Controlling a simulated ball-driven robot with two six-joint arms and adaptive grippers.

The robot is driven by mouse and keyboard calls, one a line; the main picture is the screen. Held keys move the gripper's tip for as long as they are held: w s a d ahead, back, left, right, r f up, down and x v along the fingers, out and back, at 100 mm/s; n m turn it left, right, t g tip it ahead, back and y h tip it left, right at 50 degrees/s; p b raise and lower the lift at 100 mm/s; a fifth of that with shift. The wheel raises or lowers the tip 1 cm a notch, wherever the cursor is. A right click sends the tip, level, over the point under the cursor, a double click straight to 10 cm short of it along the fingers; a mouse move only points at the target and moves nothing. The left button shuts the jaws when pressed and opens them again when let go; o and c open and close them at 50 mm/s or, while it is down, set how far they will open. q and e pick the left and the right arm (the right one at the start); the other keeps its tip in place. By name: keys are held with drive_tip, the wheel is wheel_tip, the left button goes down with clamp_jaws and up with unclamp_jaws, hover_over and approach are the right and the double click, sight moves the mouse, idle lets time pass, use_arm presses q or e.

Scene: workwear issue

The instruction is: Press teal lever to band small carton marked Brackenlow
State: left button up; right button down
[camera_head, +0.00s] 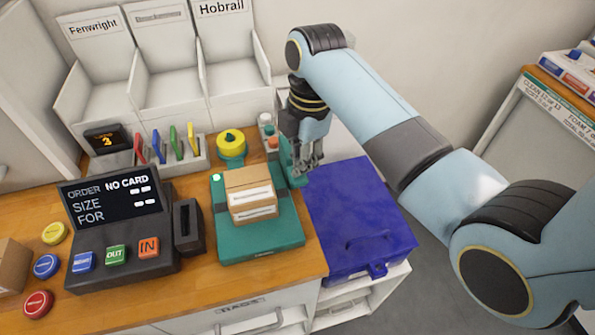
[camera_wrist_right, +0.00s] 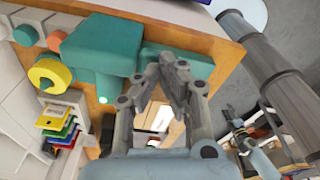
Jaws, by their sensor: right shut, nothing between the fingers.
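A small brown carton (camera_head: 249,182) with white labels sits on the teal banding machine (camera_head: 262,240); its label print is too small to read. The teal lever (camera_head: 297,181) is at the machine's back right corner, partly hidden by my gripper. My right gripper (camera_head: 309,166) is shut and empty, pointing down right at the lever; I cannot tell whether it touches. In the right wrist view the closed fingers (camera_wrist_right: 174,72) lie over the teal lever arm (camera_wrist_right: 190,62), beside the teal machine body (camera_wrist_right: 102,45). My left gripper is not in view.
A blue lidded box (camera_head: 355,215) stands right of the machine. A black order panel (camera_head: 113,205) reads NO CARD, with coloured buttons and a card slot (camera_head: 187,225) beside it. White bins (camera_head: 160,70) stand behind. A yellow roll (camera_head: 231,144) sits behind the carton.

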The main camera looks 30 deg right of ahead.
drive_tip(key=shift+f, duration=0.1)
drive_tip(key=f+b, duration=0.2)
drive_tip(key=f, duration=0.2)
drive_tip(key=shift+s+f, duration=0.1)
drive_tip(key=shift+s, duration=0.1)
drive_tip(key=shift+d+r, duration=0.15)
drive_tip(key=shift+r, duration=0.05)
drive_tip(key=d+r+p, duration=0.1)
drive_tip(key=d+p, duration=0.1)
drive_tip(key=d, duration=0.1)
approach(303, 175)
drive_tip(key=d, duration=0.1)
drive_tip(key=w+d+r, duration=0.1)
drive_tip(key=d, duration=0.2)
drive_tip(key=shift+w+r, duration=0.2)
drive_tip(key=shift+r, duration=0.2)
drive_tip(key=shift+f, duration=0.1)
idle(0.6)
